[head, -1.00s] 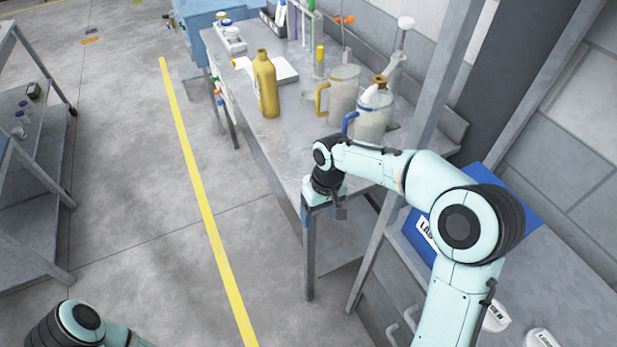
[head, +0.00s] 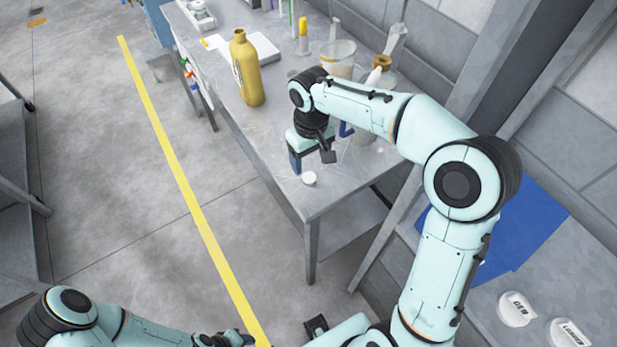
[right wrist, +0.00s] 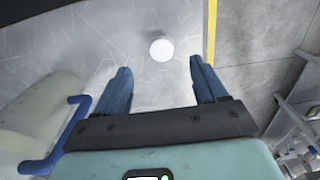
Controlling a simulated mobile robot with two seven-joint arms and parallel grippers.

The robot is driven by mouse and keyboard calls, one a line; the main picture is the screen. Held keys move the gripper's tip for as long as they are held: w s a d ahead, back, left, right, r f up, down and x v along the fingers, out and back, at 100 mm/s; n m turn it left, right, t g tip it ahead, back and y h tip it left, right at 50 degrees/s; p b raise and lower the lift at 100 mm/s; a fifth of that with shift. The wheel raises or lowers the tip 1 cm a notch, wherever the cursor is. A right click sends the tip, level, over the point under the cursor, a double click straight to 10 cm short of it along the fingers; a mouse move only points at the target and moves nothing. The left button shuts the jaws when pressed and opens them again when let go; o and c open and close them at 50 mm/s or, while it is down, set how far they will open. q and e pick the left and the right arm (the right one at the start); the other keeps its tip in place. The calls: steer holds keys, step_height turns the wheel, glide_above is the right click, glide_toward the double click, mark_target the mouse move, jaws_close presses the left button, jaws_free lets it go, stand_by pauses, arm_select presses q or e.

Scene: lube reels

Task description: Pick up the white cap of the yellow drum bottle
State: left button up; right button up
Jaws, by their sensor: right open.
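The white cap (head: 309,178) lies on the grey table near its front corner. It also shows in the right wrist view (right wrist: 161,49) as a white disc. The yellow drum bottle (head: 247,70) stands upright on the table, farther back, with no cap seen on its neck. My right gripper (head: 296,163) is over the table beside the cap. In the right wrist view its blue fingers (right wrist: 160,68) are spread and empty, with the cap ahead between their lines. My left arm is low at the bottom left; its gripper is cut off or unclear at the bottom edge.
A clear jug (head: 338,56) and a blue-handled jug, partly hidden by my right arm, stand on the table (head: 338,182). The blue handle shows large in the right wrist view (right wrist: 75,115). Blue sheet and white lids (head: 516,309) lie on the right-hand bench.

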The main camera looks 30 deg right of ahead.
mark_target(309, 177)
steer(key=f, duration=0.2)
steer(key=shift+w+f, duration=0.2)
steer(key=shift+f, duration=0.1)
steer(key=shift+a+f, duration=0.1)
steer(key=shift+f, duration=2.3)
steer(key=c, duration=1.1)
